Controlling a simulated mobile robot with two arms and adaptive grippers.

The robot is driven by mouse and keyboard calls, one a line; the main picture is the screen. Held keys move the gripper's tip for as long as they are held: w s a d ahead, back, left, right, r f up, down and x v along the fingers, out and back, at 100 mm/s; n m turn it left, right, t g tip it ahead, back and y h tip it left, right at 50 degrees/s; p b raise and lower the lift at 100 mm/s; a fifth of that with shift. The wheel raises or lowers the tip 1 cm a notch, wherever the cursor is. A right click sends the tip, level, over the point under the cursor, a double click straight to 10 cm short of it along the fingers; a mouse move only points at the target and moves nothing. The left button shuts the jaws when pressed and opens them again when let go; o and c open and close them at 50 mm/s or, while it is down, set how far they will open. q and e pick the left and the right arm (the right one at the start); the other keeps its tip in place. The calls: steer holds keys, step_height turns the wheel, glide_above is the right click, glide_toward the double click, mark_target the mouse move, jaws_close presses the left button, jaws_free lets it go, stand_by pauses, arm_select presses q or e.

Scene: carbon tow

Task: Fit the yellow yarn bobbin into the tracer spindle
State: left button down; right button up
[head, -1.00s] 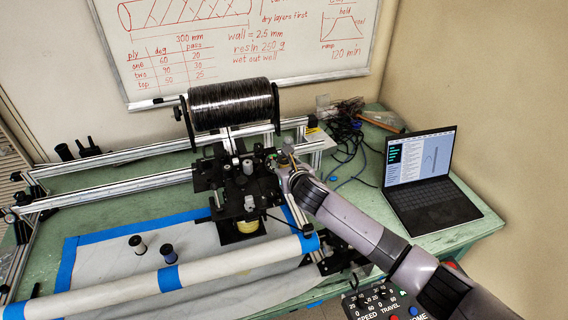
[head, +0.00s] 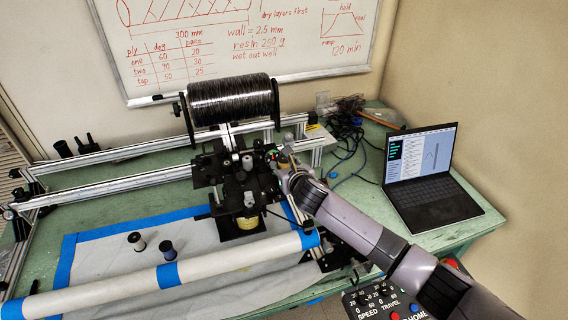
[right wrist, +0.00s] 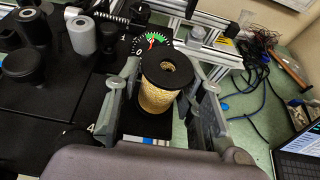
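The yellow yarn bobbin (right wrist: 157,98) stands nearly upright in the right wrist view, with a black top flange and a tan hollow core. My right gripper (right wrist: 164,88) has a finger on each side of it and appears shut on it. In the head view my right gripper (head: 279,160) is at the right side of the black winding carriage (head: 235,180), by a green dial; the bobbin is too small to make out there. I cannot tell which post is the tracer spindle. My left gripper is not in view.
A large black tow spool (head: 232,100) sits above the carriage. Another yellow round part (head: 247,223) is low under the carriage. Cables (head: 345,140) and a laptop (head: 430,178) lie right.

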steer(key=o, duration=0.3)
steer(key=shift+r, duration=0.1)
steer(key=shift+o, duration=0.2)
steer(key=v, duration=1.2)
stand_by(0.4)
